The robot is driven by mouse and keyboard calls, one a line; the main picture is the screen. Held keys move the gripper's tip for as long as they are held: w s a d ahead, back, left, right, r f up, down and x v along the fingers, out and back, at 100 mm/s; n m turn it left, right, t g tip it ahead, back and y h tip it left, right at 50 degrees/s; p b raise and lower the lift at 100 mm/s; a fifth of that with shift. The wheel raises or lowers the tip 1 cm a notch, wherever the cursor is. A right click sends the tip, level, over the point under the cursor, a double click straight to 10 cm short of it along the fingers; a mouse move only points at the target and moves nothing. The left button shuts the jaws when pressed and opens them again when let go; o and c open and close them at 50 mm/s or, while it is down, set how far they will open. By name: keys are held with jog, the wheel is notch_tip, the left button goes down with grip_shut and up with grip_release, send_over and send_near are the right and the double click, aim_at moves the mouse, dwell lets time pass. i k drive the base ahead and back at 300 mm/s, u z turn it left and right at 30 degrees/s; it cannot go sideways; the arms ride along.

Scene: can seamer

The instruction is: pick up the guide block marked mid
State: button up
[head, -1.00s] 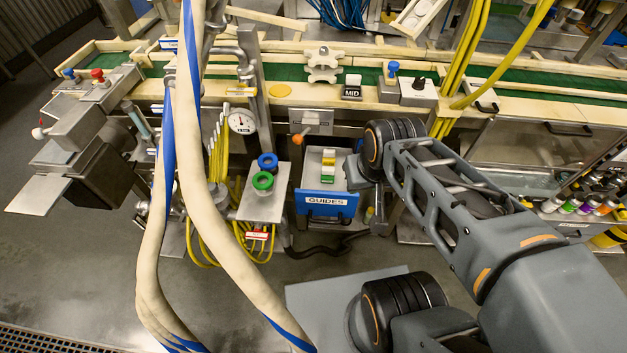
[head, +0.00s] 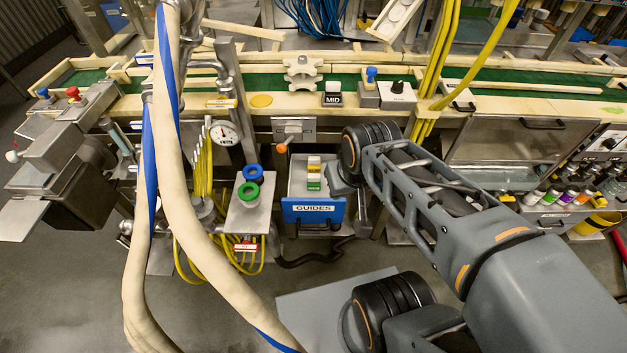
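A small block with a white top and a black plate marked MID (head: 333,98) stands on the pale front rail of the conveyor, at upper centre in the head view. An open drawer labelled GUIDES (head: 313,209) is below it. In the drawer lie small blocks: a white one (head: 314,161), a yellow one (head: 314,169) and a green one (head: 313,185). Any markings on these are too small to read. My arm reaches in from the right, and its wrist end is just right of the drawer.
Thick cream and blue hoses (head: 180,200) hang across the left. A shelf with blue and green rings (head: 250,191) stands left of the drawer. Yellow cables (head: 440,70) cross the conveyor right of the MID block. A blue-topped fixture (head: 371,76) and a knob box (head: 397,92) stand close beside it.

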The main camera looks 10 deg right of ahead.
aim_at(332, 94)
jog(key=u, duration=0.05)
jog(key=k, duration=0.5)
jog(key=u, duration=1.7)
jog(key=i, duration=1.3)
jog(key=z, duration=2)
